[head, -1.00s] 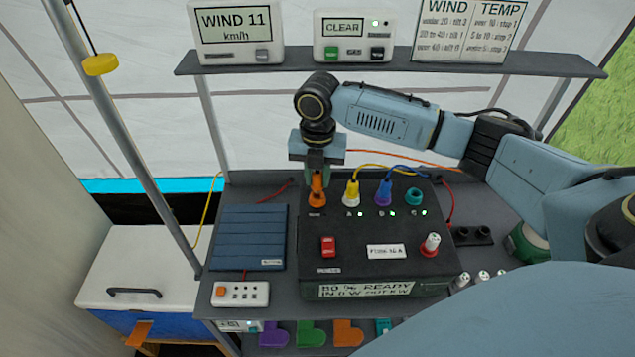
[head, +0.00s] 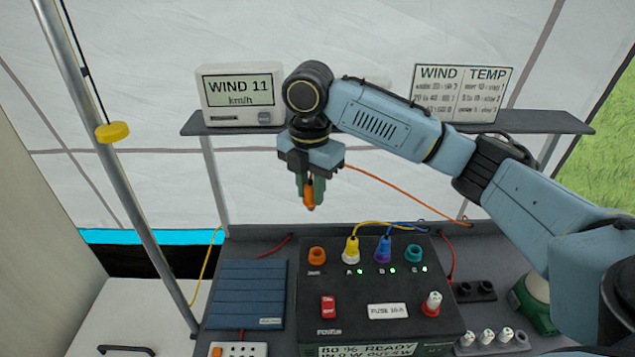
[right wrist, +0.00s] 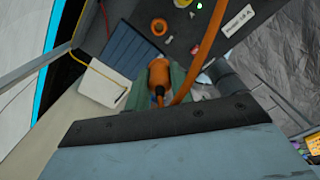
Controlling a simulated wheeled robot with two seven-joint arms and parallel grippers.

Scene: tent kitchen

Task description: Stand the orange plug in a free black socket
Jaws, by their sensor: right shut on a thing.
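My right gripper (head: 309,190) is shut on the orange plug (head: 308,193) and holds it in the air above the black power box, over the orange socket ring (head: 317,255). The plug points down, and its orange cable trails to the right. In the right wrist view the plug (right wrist: 158,75) sits between the fingers with its cable running off. My left gripper is not in view.
Several white fuses (head: 486,337) stand in front of the sockets. A shelf (head: 545,121) with a wind display (head: 241,95) is behind. A blue panel (head: 246,294) lies left.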

